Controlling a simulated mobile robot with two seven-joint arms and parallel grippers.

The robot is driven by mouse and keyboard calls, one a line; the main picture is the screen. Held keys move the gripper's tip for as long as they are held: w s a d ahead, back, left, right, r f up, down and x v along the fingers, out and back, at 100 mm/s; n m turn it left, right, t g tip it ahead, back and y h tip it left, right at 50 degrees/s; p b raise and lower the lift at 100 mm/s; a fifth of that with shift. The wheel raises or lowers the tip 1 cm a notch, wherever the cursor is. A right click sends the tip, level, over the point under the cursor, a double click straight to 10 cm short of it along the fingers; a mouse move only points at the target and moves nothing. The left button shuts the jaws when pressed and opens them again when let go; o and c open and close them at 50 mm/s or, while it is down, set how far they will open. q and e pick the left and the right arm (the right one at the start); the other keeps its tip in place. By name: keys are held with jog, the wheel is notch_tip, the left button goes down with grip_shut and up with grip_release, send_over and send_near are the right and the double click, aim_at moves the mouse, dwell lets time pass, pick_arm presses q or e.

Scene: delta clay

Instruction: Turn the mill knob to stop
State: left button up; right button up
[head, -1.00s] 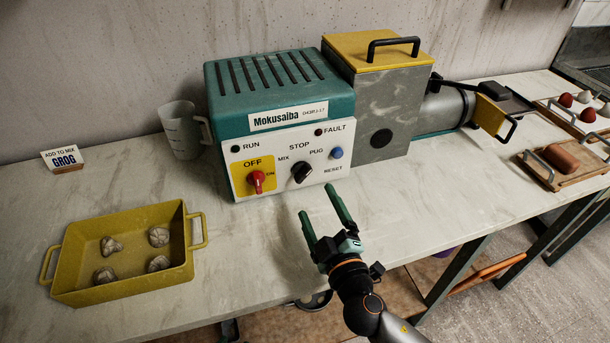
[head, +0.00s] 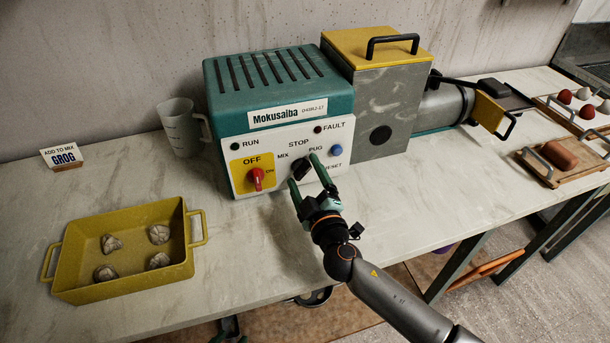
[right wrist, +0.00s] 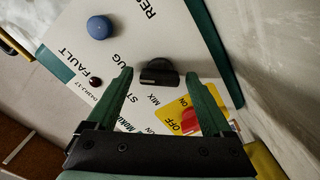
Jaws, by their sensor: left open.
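The black mill knob (head: 299,168) is on the white front panel of the teal machine, among the labels MIX, STOP and PUG. It is partly hidden in the head view, and I cannot tell its exact setting. My right gripper (head: 305,171) is open at the panel, with one fingertip on each side of the knob in the picture. In the right wrist view the knob (right wrist: 159,74) lies between and just beyond the open fingertips (right wrist: 160,77), with gaps on both sides. My left gripper (head: 228,326) is open, low beyond the table's front edge.
A red OFF/ON switch (head: 256,178) is left of the knob, and a blue RESET button (head: 337,150) is right of it. A yellow tray (head: 75,285) with several clay lumps and a measuring jug (head: 180,128) stand to the left.

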jog(key=c, duration=1.2)
jog(key=shift+c, duration=0.2)
jog(key=shift+n, duration=0.3)
jog(key=n, duration=0.3)
jog(key=shift+n+p, duration=0.3)
jog(key=shift+n, duration=1.7)
jog(key=o, duration=1.4)
